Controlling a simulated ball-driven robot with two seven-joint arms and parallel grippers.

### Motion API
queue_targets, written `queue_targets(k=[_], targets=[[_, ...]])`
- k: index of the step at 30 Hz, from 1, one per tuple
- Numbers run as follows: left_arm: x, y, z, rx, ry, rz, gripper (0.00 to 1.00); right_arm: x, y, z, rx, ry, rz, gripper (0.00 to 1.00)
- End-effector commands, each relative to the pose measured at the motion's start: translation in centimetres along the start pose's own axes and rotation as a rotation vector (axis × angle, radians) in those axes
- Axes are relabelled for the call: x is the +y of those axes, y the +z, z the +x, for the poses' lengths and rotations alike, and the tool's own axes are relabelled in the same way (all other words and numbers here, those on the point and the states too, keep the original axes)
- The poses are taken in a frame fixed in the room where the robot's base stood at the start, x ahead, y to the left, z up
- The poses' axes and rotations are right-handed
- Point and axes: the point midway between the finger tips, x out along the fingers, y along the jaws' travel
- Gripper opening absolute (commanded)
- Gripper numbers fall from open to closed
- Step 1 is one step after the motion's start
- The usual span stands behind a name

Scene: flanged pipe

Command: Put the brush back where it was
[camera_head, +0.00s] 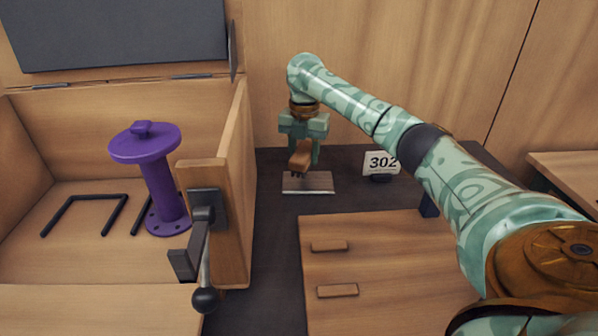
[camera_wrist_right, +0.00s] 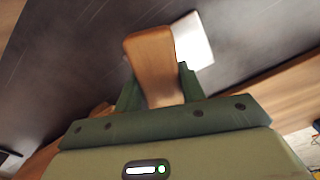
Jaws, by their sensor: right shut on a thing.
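The brush (camera_head: 300,160) has a brown wooden body and dark bristles pointing down. My right gripper (camera_head: 301,150) is shut on it and holds it over a light grey plate (camera_head: 308,187) on the dark surface. In the head view the bristles overlap the plate's back part; I cannot tell whether they touch it. In the right wrist view the brush's wooden body (camera_wrist_right: 153,65) stands between the two green fingers, and the pale plate (camera_wrist_right: 192,40) lies just beyond it. My left gripper is not in view.
A wooden box (camera_head: 238,180) with a lever (camera_head: 203,255) on its side stands at left, holding a purple flanged pipe (camera_head: 158,180). A 302 sign (camera_head: 382,163) stands right of the plate. A wooden panel with two small blocks (camera_head: 330,245) lies in front.

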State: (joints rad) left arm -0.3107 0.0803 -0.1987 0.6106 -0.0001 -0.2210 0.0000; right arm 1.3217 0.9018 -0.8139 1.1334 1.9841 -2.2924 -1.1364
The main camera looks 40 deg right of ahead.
Motion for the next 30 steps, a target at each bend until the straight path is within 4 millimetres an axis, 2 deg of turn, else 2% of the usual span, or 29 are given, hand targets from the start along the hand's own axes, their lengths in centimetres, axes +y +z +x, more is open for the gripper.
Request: queue_targets(k=[6,18,19,21,30], targets=[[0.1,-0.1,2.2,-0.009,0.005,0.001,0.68,0.0,0.1,3.7,0.001,-0.003,0.000,0.18],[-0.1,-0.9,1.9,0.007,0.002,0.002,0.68,0.0,0.0,3.7,0.000,0.003,0.001,0.18],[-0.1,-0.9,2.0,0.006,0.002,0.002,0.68,0.0,0.0,3.7,-0.001,0.003,0.001,0.48],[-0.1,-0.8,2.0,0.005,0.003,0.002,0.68,0.0,0.0,3.7,-0.001,0.003,0.001,0.61],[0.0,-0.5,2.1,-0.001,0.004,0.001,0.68,0.0,0.0,3.5,-0.002,0.003,0.001,0.61]])
